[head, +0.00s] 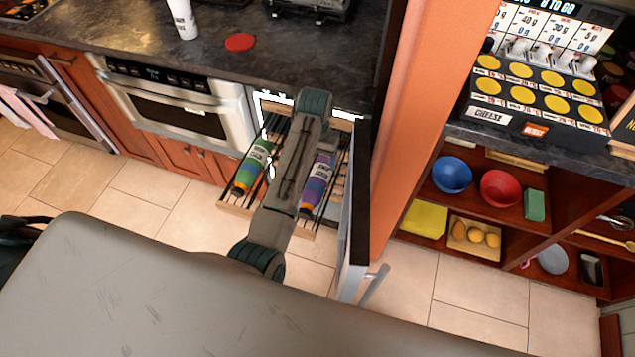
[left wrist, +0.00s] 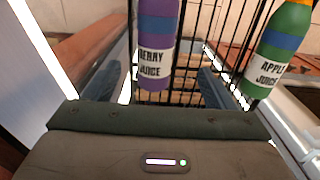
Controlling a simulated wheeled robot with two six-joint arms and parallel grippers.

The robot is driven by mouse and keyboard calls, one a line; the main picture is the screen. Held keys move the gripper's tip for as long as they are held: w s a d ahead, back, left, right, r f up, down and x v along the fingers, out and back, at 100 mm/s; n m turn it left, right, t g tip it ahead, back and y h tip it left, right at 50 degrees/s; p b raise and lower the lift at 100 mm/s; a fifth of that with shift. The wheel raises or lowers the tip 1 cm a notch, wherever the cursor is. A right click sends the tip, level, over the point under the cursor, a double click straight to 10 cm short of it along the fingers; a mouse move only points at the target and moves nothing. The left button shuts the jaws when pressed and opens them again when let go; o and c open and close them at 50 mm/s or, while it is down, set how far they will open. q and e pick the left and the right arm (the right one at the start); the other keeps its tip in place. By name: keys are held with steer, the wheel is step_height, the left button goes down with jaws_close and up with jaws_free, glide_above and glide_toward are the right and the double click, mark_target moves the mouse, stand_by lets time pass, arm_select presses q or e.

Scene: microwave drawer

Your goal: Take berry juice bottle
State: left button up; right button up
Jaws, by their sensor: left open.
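The berry juice bottle (head: 316,185) is purple with a white label. It lies in the pulled-out wire drawer (head: 268,215), on the right side of my left arm in the head view. In the left wrist view the berry juice bottle (left wrist: 157,30) shows at top centre, its label facing the camera. My left gripper (left wrist: 168,82) is open, with its two bluish fingers spread on either side below the bottle's label. I see no grip on the bottle. In the head view my arm hides the gripper. My right gripper is not in view.
A green apple juice bottle (head: 252,168) lies in the same drawer, left of my arm; it also shows in the left wrist view (left wrist: 284,45). An open door with a handle (head: 372,284) stands right of the drawer. The microwave (head: 180,110) is to the left, the counter above.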

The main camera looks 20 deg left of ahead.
mark_target(317, 178)
arm_select(q)
step_height(317, 178, down, 4)
steer(key=shift+f, duration=0.25)
steer(key=f, duration=0.1)
steer(key=f+p, duration=0.1)
steer(key=f, duration=0.2)
steer(key=shift+s+d+p, duration=0.3)
steer(key=shift+s, duration=0.05)
steer(key=shift+f, duration=0.6)
steer(key=shift+w, duration=0.1)
steer(key=c, duration=1.4)
